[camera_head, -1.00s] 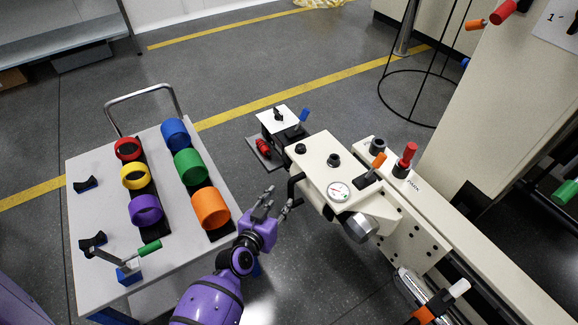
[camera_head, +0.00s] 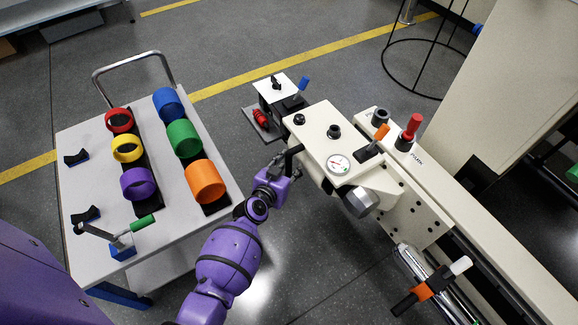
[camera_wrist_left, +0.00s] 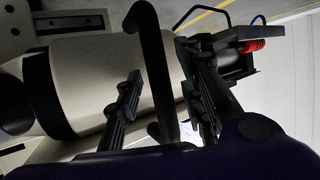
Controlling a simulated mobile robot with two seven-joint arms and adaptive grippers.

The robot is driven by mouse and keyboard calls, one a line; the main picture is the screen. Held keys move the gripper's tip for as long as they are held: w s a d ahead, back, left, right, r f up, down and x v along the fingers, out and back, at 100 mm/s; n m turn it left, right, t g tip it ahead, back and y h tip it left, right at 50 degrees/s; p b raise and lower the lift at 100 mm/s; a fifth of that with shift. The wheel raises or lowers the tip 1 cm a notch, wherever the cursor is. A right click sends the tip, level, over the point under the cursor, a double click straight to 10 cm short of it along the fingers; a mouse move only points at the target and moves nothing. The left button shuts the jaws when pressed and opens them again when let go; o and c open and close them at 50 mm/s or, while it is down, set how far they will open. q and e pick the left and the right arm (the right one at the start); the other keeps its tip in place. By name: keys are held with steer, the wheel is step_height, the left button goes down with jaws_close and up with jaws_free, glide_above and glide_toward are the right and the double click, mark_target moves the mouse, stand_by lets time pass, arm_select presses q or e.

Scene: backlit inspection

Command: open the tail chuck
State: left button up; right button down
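The cream machine head (camera_head: 310,135) has a dial gauge (camera_head: 339,162) and a silver cylindrical nose (camera_head: 360,201); I cannot tell for certain which part is the tail chuck. A black bent handle (camera_head: 291,153) sticks out of its left side. My left gripper (camera_head: 284,163) is at this handle, its fingers partly hidden against it. In the left wrist view the fingers (camera_wrist_left: 163,105) are apart, with the black handle (camera_wrist_left: 156,65) running between them. A gap shows beside the left finger; contact on the right is unclear. My right gripper is not in view.
A grey cart (camera_head: 88,245) on the left carries coloured rings and a green-handled crank (camera_head: 120,240).

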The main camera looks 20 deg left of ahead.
arm_select(q)
jaws_close()
steer(key=w+a, duration=0.1)
steer(key=a, duration=0.1)
steer(key=w+a+b, duration=0.1)
steer(key=w, duration=0.1)
steer(key=shift+a, duration=0.35)
jaws_free()
